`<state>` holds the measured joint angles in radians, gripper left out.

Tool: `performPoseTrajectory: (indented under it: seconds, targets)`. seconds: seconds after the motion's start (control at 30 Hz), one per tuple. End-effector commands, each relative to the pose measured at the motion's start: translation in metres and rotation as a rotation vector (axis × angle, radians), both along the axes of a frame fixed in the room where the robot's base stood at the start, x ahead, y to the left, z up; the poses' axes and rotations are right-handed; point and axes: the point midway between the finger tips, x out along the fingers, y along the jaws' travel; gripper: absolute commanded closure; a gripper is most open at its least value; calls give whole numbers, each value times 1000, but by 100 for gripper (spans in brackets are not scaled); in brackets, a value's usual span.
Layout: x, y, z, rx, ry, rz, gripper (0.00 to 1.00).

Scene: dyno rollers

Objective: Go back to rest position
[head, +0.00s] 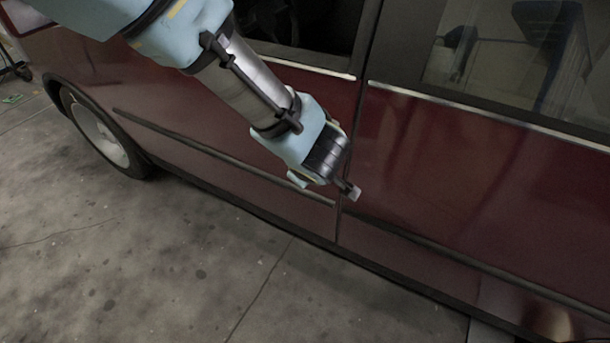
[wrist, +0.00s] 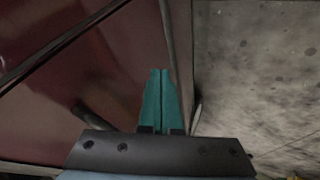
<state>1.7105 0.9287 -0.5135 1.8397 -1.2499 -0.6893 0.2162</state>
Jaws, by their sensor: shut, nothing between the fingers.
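My gripper (head: 352,191) is at the end of my arm, which reaches down from the top of the head view. It is in front of the side of a dark red car (head: 450,180), near the vertical seam between two doors. In the wrist view my gripper (wrist: 161,72) shows two teal fingers side by side, shut with nothing between them. The car's red panel (wrist: 100,70) fills the left of that view. I cannot tell whether the fingertips touch the car.
The car's wheel (head: 98,132) is at the left of the head view. Stained concrete floor (head: 150,250) lies open in front of the car and also shows at the right of the wrist view (wrist: 260,70). A small green item (head: 12,99) lies on the floor at the far left.

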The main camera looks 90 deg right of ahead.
Motion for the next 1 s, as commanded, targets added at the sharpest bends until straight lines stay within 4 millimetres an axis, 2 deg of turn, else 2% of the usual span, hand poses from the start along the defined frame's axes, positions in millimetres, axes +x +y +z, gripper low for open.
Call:
performPoseTrajectory:
  seconds: [0.17, 0.43, 0.57, 0.67, 0.77, 0.8, 0.87, 0.9, 0.97, 1.0]
  targets:
    - [-1, 8, 11, -1, -1, 0, 100]
    - [-1, 10, 13, 1, -1, 0, 100]
    - [18, 2, 18, -8, 0, 11, 100]
    - [62, -13, 30, -26, -2, 26, 100]
    - [128, -25, 47, -43, -8, 46, 100]
    - [157, -27, 53, -48, -12, 55, 100]
    - [200, -26, 62, -49, -18, 66, 100]
    - [229, -24, 68, -49, -24, 77, 100]
    - [272, -15, 77, -43, -33, 91, 100]
    - [299, -7, 82, -35, -40, 101, 100]
